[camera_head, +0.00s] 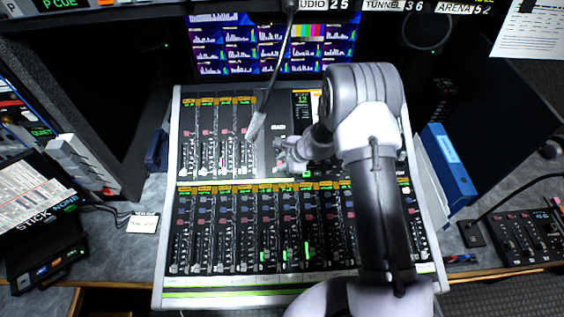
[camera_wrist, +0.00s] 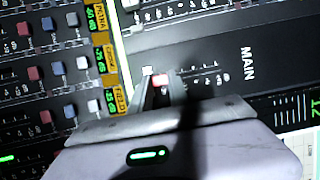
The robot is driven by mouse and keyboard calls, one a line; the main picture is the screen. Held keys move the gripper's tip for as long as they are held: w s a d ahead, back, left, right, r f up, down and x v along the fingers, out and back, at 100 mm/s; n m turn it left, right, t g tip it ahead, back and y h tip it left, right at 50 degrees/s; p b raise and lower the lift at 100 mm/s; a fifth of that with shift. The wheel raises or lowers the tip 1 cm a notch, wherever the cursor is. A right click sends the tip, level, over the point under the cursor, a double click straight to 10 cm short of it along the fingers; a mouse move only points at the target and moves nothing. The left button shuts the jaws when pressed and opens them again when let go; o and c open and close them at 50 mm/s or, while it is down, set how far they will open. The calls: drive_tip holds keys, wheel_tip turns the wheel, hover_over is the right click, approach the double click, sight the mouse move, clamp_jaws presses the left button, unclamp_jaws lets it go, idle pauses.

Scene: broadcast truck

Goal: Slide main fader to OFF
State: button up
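The mixing console's main section shows in the wrist view with a white MAIN label (camera_wrist: 247,63). In the head view my gripper (camera_head: 280,155) is over the middle of the console (camera_head: 174,215), just above the lower fader bank. My gripper hides the cap there.
A gooseneck microphone (camera_head: 256,126) hangs over the console left of my gripper. Screens (camera_head: 270,45) stand behind the console. A blue binder (camera_head: 447,165) and a small black control box (camera_head: 525,235) are to the right. Channel faders and buttons surround the main section.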

clamp_jaws()
idle(1.0)
